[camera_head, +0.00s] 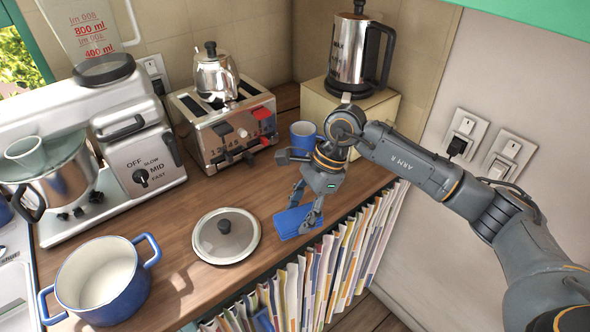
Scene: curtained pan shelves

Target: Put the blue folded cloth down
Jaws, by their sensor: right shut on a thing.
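The blue folded cloth (292,224) is a small flat blue pad near the front edge of the wooden counter (185,205), to the right of the glass lid. My right gripper (305,212) points down and is shut on the cloth. I cannot tell whether the cloth touches the counter or hangs just above it. My left gripper is not in view.
A glass lid (226,236) and a blue pot (103,281) stand to the left. A striped curtain (325,275) hangs below the edge.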

